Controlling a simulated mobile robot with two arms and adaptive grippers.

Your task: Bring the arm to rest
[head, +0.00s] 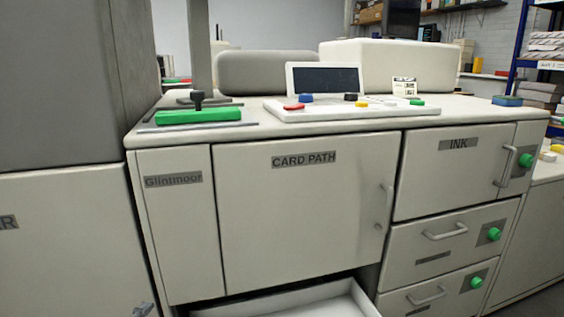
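The machine marked "Glintmoor" fills the middle of the head view, with a closed door marked "CARD PATH" (305,220) and a closed door marked "INK" (445,185). Below the card path door a white drawer (300,303) stands pulled out; its lower part is cut off by the frame. A small grey metallic part, seemingly the tip of my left gripper (143,309), shows at the bottom edge, left of the drawer. Too little of it shows to tell its opening or any contact. My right gripper is not in view.
A green tool with a black knob (198,116) and a control panel (345,107) with coloured buttons lie on the machine's top. A screen (324,78) stands behind the panel. Grey cabinets (65,235) close off the left. Drawers with green knobs (477,282) are at the right.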

